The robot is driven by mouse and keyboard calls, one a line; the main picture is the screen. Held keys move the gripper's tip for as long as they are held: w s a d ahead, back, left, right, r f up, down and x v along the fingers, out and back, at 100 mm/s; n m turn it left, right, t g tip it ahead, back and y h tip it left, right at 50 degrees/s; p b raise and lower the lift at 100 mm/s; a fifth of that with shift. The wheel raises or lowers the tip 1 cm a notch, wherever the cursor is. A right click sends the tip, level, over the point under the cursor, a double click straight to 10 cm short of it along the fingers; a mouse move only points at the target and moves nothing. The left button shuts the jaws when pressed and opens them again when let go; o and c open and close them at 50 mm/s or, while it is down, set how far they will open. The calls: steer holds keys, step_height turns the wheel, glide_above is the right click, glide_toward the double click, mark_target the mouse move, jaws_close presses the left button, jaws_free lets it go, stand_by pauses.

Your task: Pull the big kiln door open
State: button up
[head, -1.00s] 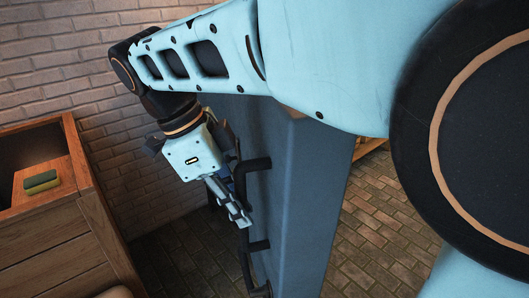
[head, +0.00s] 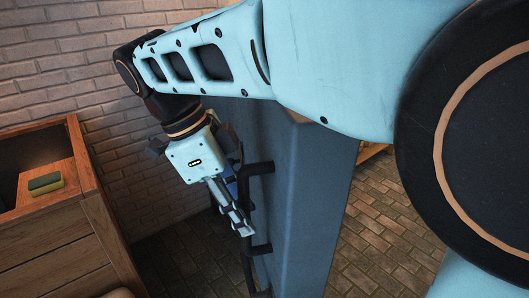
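The big kiln (head: 300,190) is a tall blue-grey box in the middle of the head view. Its upper part is partly covered by my arm. Black bar handles (head: 258,168) stick out from its left side. My gripper (head: 242,222) points down and to the right, beside these handles and overlapping them in the picture. Whether its fingers touch or close around a handle cannot be made out. The door's edge is not clear from this angle, so I cannot tell how far it is open.
A wooden cabinet (head: 60,240) with an open top compartment stands at the left. A green and yellow sponge (head: 45,184) lies on it. A brick wall (head: 60,75) is behind.

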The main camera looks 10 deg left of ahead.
steer(key=v, duration=1.2)
steer(key=shift+s, duration=0.1)
